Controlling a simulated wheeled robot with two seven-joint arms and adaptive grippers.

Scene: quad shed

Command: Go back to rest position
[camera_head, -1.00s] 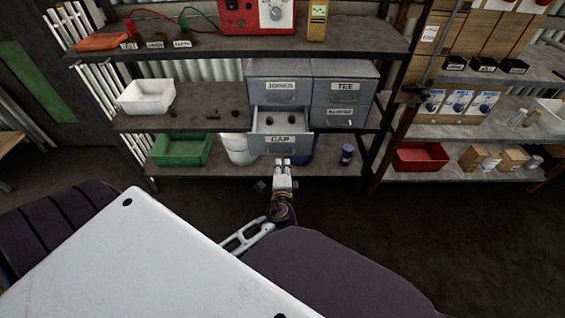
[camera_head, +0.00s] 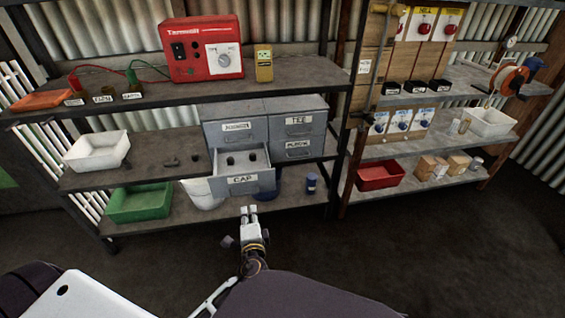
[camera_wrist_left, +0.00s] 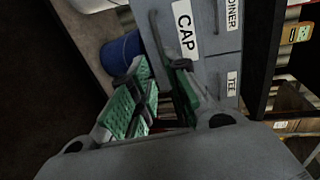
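My left gripper (camera_head: 248,212) is just below and in front of the open CAP drawer (camera_head: 242,185) of the grey drawer cabinet (camera_head: 281,128). In the left wrist view, its two green-padded fingers (camera_wrist_left: 160,68) are apart with nothing between them. The CAP drawer front (camera_wrist_left: 179,55) with its handle is just beyond the fingertips there; I cannot tell whether they touch it. A few small dark pieces lie inside the drawer. My right gripper is not in view.
The cabinet stands on a shelf unit with a white bin (camera_head: 97,152), a green bin (camera_head: 140,203) and a red power unit (camera_head: 201,48). A red bin (camera_head: 380,176) is on the right-hand shelves. The dark floor (camera_head: 400,240) in front is clear.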

